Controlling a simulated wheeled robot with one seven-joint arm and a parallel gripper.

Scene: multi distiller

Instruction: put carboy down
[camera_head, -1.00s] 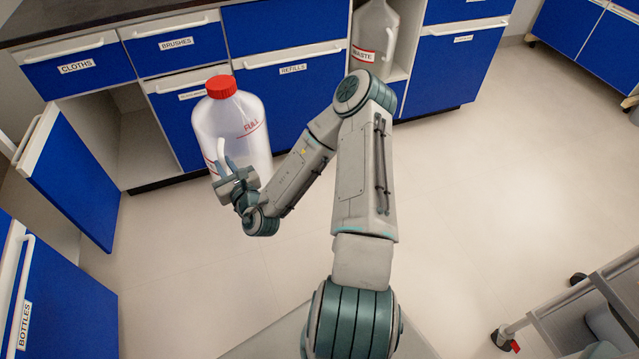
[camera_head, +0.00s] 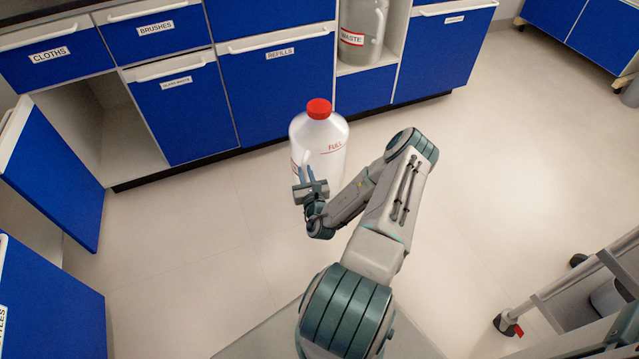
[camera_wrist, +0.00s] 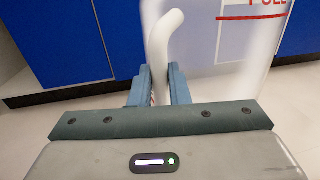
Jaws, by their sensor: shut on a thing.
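The carboy (camera_head: 325,146) is a translucent white jug with a red cap and a red FULL mark. It stands upright in my grip in front of the blue cabinets in the head view. My gripper (camera_head: 308,181) is shut on its handle at the jug's left side. In the wrist view the two fingers of my gripper (camera_wrist: 158,88) close around the white handle, and the carboy's body (camera_wrist: 232,45) fills the upper right. The carboy's base is partly hidden by my arm, so I cannot tell whether it touches the floor.
Blue cabinets with labelled drawers line the back. A waste jug (camera_head: 361,32) stands in an open niche. An open cabinet door (camera_head: 55,170) juts out at left. A grey cart (camera_head: 575,300) is at lower right. The floor (camera_head: 490,160) at right is clear.

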